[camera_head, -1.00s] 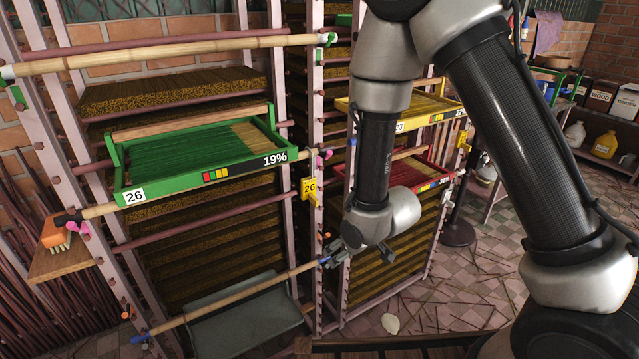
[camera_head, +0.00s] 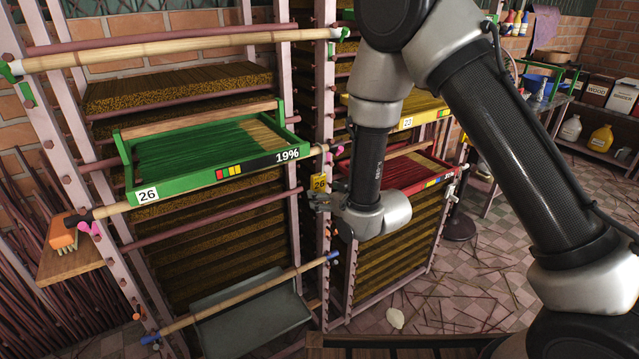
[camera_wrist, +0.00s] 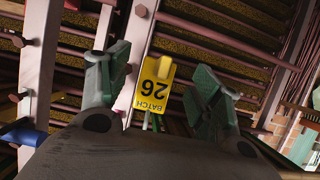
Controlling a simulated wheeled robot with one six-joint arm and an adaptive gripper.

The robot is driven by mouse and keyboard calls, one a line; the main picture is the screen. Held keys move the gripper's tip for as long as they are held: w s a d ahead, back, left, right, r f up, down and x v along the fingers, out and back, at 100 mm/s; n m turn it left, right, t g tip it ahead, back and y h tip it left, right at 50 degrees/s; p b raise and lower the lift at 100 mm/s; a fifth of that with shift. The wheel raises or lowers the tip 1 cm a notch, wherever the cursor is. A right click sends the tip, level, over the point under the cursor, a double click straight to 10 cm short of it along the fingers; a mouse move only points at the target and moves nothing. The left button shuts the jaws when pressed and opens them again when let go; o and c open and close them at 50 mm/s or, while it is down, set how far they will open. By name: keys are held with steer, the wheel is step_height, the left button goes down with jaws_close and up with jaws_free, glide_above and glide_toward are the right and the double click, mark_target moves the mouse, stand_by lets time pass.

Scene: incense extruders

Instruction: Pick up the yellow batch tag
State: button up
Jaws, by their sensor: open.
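The yellow batch tag (camera_head: 319,182) marked 26 hangs on the pink rack post to the right of the green tray. In the wrist view the tag (camera_wrist: 154,84) appears upside down with the words "BATCH 26", between the two fingers and a little beyond them. My gripper (camera_head: 322,200) is at the tag in the head view, partly overlapping its lower part. In the wrist view my gripper (camera_wrist: 158,85) is open, with one finger on each side of the tag. I see no finger contact with it.
The green tray (camera_head: 165,183) marked 26 and 19% rests on the rack left of the tag. A bamboo pole (camera_head: 235,297) with blue ends and a grey pan (camera_head: 255,325) are below. A red tray (camera_head: 400,172) and a yellow tray (camera_head: 428,112) are on the right rack.

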steer(key=shift+x, duration=0.75)
steer(key=c, duration=1)
steer(key=shift+r, duration=0.15)
steer(key=shift+c, duration=0.2)
